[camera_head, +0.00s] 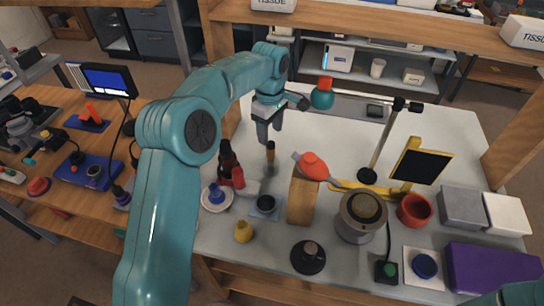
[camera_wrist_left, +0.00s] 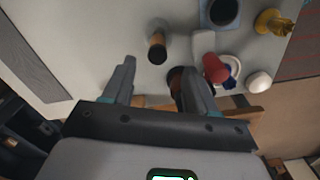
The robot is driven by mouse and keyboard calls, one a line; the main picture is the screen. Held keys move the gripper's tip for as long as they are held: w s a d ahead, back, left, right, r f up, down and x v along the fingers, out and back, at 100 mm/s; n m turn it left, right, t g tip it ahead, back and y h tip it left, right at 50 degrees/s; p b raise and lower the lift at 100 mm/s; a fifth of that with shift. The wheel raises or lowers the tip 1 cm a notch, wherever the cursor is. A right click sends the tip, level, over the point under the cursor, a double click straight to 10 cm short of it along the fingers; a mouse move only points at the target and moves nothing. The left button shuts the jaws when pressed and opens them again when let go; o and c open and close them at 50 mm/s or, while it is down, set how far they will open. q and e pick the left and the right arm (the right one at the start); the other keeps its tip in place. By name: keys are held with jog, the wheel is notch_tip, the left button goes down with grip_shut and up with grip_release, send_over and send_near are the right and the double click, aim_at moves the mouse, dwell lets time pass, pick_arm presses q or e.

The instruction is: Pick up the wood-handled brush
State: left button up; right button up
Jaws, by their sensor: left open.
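The wood-handled brush (camera_head: 270,153) appears as a small upright piece with brown and dark parts on the pale worktop, below my left gripper in the head view. In the left wrist view the likely brush (camera_wrist_left: 157,48) is a tan and dark cylinder ahead of the fingertips. My left gripper (camera_head: 267,137) is open and points down over the worktop, with its fingers (camera_wrist_left: 160,68) apart and nothing seen between them. A gap to the brush shows in the wrist view. My right gripper is out of view.
A dark bottle (camera_head: 228,163) and a red-topped item (camera_head: 238,178) stand close left of the brush. A metal pot (camera_head: 360,222) is farther right. The worktop behind is mostly clear.

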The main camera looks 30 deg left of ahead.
aim_at(271, 151)
pick_arm(q)
notch_tip(271, 151, down, 4)
jog(key=shift+s+f, duration=0.1)
jog(key=shift+f, duration=0.15)
jog(key=f, duration=0.3)
jog(key=f+p, duration=0.1)
jog(key=f, duration=0.1)
jog(key=shift+w+a, duration=0.1)
jog(key=shift+w, duration=0.15)
grip_shut()
